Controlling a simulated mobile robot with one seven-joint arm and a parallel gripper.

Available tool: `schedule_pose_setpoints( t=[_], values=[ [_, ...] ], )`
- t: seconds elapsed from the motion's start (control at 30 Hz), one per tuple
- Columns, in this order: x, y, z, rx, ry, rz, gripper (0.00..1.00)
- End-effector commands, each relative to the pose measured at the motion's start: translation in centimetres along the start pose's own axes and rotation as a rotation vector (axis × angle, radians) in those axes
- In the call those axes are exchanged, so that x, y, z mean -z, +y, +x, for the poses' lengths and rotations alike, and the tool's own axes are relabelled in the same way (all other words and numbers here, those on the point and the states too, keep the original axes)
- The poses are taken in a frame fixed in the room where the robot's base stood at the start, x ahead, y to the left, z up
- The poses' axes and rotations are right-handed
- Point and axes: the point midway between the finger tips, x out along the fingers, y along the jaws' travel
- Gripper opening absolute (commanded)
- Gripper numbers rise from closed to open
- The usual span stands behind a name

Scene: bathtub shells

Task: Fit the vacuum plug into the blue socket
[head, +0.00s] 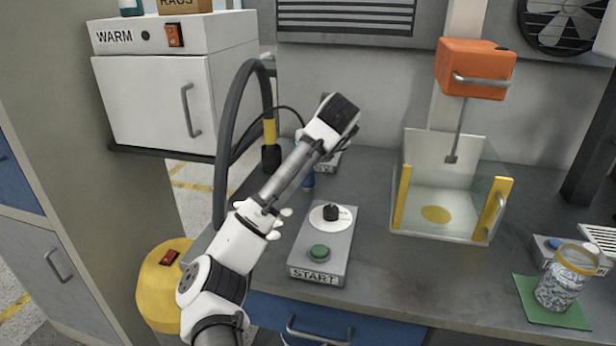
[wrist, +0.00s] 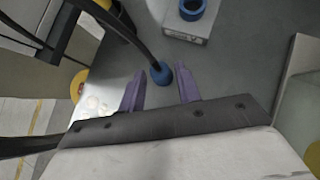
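In the wrist view, a blue plug (wrist: 161,73) on the end of a black cable lies between the tips of two purple fingers, with a gap on each side. My gripper (wrist: 161,75) is open; I cannot tell how far the plug is below the tips. In the head view, my arm mostly hides the plug, and a bit of blue (head: 308,180) shows beside it. The blue ring-shaped socket (wrist: 192,8) sits on a pale box (wrist: 186,30) beyond the fingertips, cut by the picture's top edge. In the head view, this box (head: 330,163) is partly behind my arm.
A yellow vacuum canister (head: 158,300) with a red switch stands left of the bench. Its thick hose (head: 226,130) arches near my arm. A START box (head: 322,245), a clear-walled press (head: 437,190) and a patterned jar (head: 565,280) stand on the bench. A WARM cabinet (head: 150,95) is at upper left.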

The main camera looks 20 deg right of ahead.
Motion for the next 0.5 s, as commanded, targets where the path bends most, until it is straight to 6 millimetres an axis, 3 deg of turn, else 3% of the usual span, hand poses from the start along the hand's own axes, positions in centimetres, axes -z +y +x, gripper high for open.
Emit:
schedule_pose_setpoints(
  t=[0.23,0.5],
  values=[
    [0.0,0.2,1.9,0.0,0.002,-0.002,0.33],
    [0.0,0.6,5.6,0.001,0.001,-0.001,0.33]
  ],
)
